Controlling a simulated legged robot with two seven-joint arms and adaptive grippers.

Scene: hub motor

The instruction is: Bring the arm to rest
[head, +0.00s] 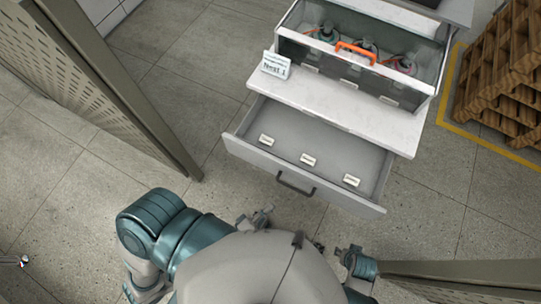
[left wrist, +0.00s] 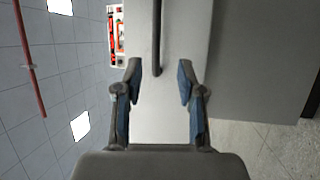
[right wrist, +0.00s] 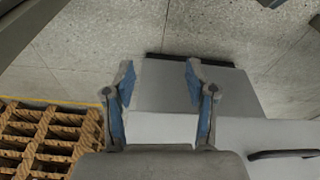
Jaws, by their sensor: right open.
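My left gripper (head: 262,215) is in front of my body, short of the open drawer (head: 240,152). In the left wrist view (left wrist: 159,75) its blue-padded fingers are spread with nothing between them. My right arm (head: 358,264) is low on the right, its gripper mostly hidden in the head view. In the right wrist view the right gripper (right wrist: 160,68) has its fingers apart and empty, with grey cabinet surfaces beyond. The drawer is pulled out, with a dark handle (head: 295,184) and three small labels inside; no parts show in it.
A sign (head: 275,65) stands on the worktop. Wooden pallets (head: 505,75) are at the right. Perforated panels (head: 95,75) flank me at left and lower right.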

